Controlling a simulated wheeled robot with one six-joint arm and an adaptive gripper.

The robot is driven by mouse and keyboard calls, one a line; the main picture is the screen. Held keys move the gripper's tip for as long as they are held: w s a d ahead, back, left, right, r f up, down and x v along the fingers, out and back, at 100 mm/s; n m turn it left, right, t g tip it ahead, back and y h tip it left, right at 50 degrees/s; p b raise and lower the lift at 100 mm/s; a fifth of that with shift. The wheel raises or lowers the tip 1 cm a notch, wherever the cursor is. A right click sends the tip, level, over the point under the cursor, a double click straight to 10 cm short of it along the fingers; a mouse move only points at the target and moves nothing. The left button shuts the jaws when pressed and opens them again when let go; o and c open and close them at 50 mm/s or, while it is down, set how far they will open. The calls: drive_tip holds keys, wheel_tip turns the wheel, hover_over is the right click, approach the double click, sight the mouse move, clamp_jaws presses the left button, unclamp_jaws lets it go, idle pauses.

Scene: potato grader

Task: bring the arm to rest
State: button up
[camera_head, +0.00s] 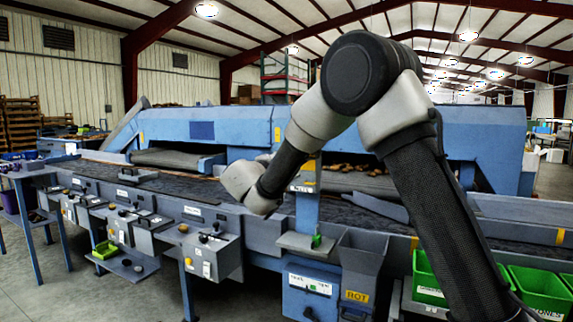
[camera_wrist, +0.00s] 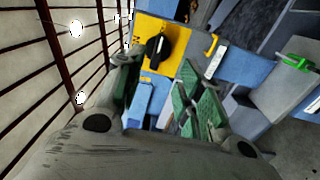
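My arm rises from the lower right of the head view, bends at a high elbow and reaches down to its wrist in front of the blue grader (camera_head: 235,125). The gripper itself cannot be made out in the head view. In the wrist view my gripper (camera_wrist: 160,85) shows two fingers with green pads, spread apart with a clear gap between them. Nothing is held between them. Beyond the fingers is a yellow panel (camera_wrist: 175,38) with a black knob (camera_wrist: 155,50). The knob appears apart from the fingers.
Control boxes (camera_head: 213,252) line the grader's front at left. A grey chute labelled ROT (camera_head: 362,262) and green crates (camera_head: 540,290) stand at lower right, near my arm. Potatoes (camera_head: 345,167) lie on the machine behind. Floor shows at lower left.

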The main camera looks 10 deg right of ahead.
drive_tip(key=s+d+f+n+g, duration=0.1)
drive_tip(key=s+d+f+g, duration=0.3)
drive_tip(key=f, duration=0.3)
drive_tip(key=s+d+f+m+g+y, duration=0.3)
drive_tip(key=s+d+g, duration=0.4)
drive_tip(key=s+d, duration=0.6)
drive_tip(key=s+d+m+y, duration=0.2)
drive_tip(key=s+m+y, duration=0.1)
drive_tip(key=s, duration=1.1)
drive_tip(key=s+d+r+m+y, duration=0.1)
drive_tip(key=s+m+y, duration=0.3)
drive_tip(key=s, duration=1.1)
drive_tip(key=shift+s+d+r+m+t+y, duration=0.15)
drive_tip(key=shift+d+m+t+y, duration=0.25)
drive_tip(key=shift+m, duration=0.4)
drive_tip(key=shift+o, duration=0.4)
drive_tip(key=shift+d, duration=0.1)
